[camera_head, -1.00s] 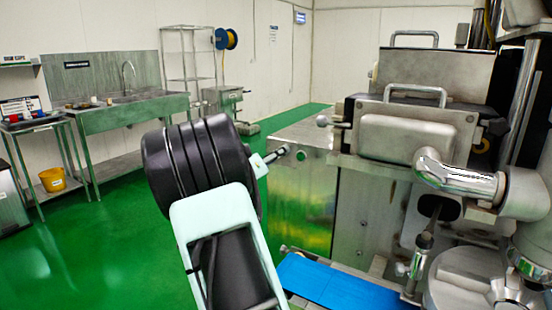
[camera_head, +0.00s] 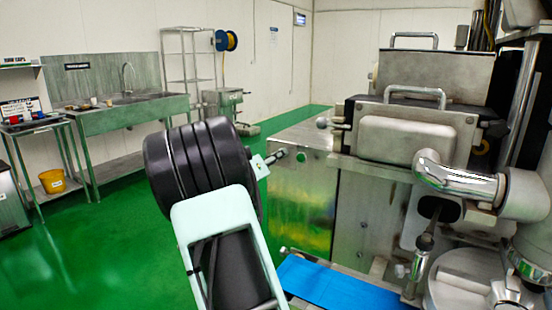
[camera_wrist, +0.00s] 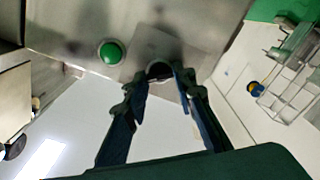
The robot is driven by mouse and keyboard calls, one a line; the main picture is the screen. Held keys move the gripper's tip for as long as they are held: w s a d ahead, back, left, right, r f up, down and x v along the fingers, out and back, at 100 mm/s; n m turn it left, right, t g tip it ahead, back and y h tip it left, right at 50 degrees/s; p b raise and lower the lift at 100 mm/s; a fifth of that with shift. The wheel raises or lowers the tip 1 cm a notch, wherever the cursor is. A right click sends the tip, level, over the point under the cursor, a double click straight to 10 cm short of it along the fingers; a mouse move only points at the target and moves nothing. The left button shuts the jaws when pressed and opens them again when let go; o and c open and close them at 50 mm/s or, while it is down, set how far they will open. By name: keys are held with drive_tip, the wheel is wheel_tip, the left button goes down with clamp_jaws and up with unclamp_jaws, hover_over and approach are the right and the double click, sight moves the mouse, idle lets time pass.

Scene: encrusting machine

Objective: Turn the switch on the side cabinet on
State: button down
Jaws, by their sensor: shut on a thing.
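The side cabinet (camera_head: 305,205) is a steel box at the middle of the head view, to the right of my arm. A round green button (camera_head: 301,157) sits on its face, and it also shows in the wrist view (camera_wrist: 110,53). The switch is a small dark knob (camera_wrist: 159,70) on a pale plate beside the green button. My gripper (camera_wrist: 161,76) is shut on this knob, one finger on each side. In the head view my gripper (camera_head: 277,156) is small and reaches the cabinet near its upper left. The knob's angle is hard to read.
A large steel machine (camera_head: 415,135) with handles and a blue belt (camera_head: 330,287) stands right of the cabinet. A sink bench (camera_head: 130,115) and a yellow bucket (camera_head: 53,181) are at the far left. Green floor (camera_head: 110,240) is clear at left.

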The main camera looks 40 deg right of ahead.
drive_tip(key=m+b, duration=0.6)
drive_tip(key=m, duration=1.1)
drive_tip(key=shift+f, duration=0.1)
drive_tip(key=shift+m+b, duration=0.35)
drive_tip(key=shift+m, duration=0.15)
drive_tip(key=c, duration=1.6)
unclamp_jaws()
drive_tip(key=shift+s, duration=0.1)
